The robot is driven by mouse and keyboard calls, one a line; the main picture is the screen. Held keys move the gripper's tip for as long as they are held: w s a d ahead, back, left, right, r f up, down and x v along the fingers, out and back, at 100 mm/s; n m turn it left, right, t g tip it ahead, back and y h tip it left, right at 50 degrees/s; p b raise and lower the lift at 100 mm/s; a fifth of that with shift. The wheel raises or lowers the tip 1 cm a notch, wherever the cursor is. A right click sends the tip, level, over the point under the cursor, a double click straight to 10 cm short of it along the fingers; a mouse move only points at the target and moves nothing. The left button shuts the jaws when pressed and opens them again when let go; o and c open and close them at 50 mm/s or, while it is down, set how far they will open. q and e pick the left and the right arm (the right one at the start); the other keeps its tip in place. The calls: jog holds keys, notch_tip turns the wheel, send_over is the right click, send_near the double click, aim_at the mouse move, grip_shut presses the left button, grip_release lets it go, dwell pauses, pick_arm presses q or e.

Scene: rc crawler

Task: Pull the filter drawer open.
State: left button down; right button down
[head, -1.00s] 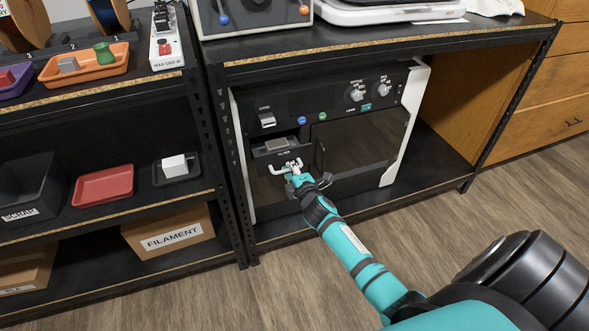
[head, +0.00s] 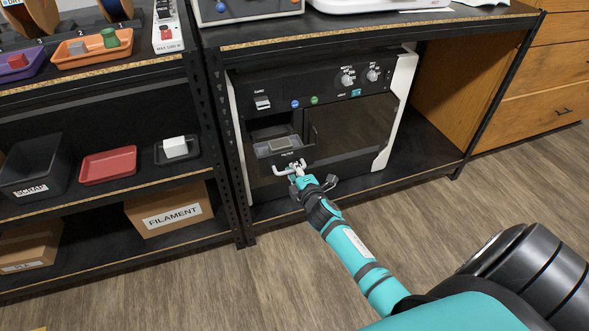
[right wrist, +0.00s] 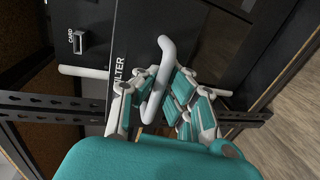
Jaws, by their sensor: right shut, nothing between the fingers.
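The filter drawer (head: 268,149) is in the black machine (head: 330,75) on the lower shelf. It stands partly out, and its open top shows a grey block (head: 280,144) inside. Its white bar handle (head: 279,168) is on the front under the FILTER label; the handle also shows in the right wrist view (right wrist: 166,48). My right gripper (head: 297,174) is at the handle. My left gripper is out of view.
A dark-windowed door (head: 350,128) is right of the drawer. The shelf post (head: 223,140) stands close on the left. A red tray (head: 108,167) and a FILAMENT box (head: 170,210) are on the left shelves. The wooden floor (head: 330,260) in front is clear.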

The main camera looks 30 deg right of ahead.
jog(key=c, duration=1.4)
grip_release()
jog(key=shift+s, duration=0.1)
jog(key=v, duration=1.2)
